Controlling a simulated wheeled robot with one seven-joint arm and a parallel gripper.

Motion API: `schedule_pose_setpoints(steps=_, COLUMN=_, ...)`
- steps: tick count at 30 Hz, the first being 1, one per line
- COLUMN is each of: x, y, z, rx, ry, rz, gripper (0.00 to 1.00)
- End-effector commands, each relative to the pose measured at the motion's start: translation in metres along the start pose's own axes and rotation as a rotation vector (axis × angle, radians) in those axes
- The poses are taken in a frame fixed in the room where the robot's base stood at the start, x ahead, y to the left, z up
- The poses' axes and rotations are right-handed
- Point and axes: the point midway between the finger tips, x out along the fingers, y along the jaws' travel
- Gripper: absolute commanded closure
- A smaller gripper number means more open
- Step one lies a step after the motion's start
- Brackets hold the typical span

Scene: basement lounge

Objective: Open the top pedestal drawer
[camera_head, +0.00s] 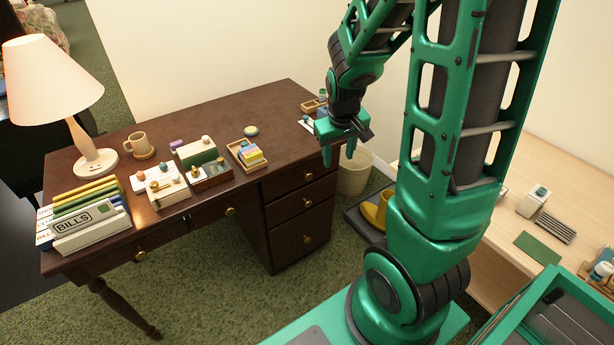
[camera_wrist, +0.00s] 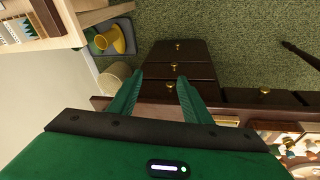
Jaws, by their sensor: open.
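The dark wooden desk (camera_head: 250,110) has a pedestal of three drawers at its right end. The top pedestal drawer (camera_head: 285,183) looks closed, with a round brass knob (camera_head: 308,176) on its front. In the wrist view the top drawer's knob (camera_wrist: 173,90) shows between my fingers. My gripper (camera_head: 339,156) is open and empty, fingers pointing down, above and to the right of the drawer knob in the head view. My gripper (camera_wrist: 160,80) also shows in the wrist view, apart from the knob. The middle drawer (camera_head: 295,207) and bottom drawer (camera_head: 300,236) also look closed.
A wicker basket (camera_head: 355,174) and a tray with yellow boots (camera_head: 376,212) stand on the floor right of the pedestal. A lamp (camera_head: 95,158), mug (camera_head: 138,144) and boxes crowd the desk top's left half. Green carpet (camera_head: 230,290) lies clear before the drawers.

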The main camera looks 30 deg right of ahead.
Motion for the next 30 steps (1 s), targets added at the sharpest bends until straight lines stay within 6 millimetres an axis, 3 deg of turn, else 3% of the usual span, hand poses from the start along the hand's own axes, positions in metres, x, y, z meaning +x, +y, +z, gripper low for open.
schedule_pose_setpoints(steps=3, x=0.039, y=-0.015, z=-0.027, rx=-0.082, ry=0.046, rz=0.015, gripper=0.56)
schedule_pose_setpoints(steps=10, x=0.095, y=-0.043, z=-0.064, rx=-0.208, ry=0.143, rz=0.033, gripper=0.56)
schedule_pose_setpoints(steps=17, x=0.119, y=-0.056, z=-0.078, rx=-0.262, ry=0.189, rz=0.040, gripper=0.56)
schedule_pose_setpoints(steps=23, x=0.133, y=-0.057, z=-0.081, rx=-0.266, ry=0.192, rz=0.040, gripper=0.56)
schedule_pose_setpoints(steps=30, x=0.164, y=-0.056, z=-0.087, rx=-0.264, ry=0.191, rz=0.041, gripper=0.56)
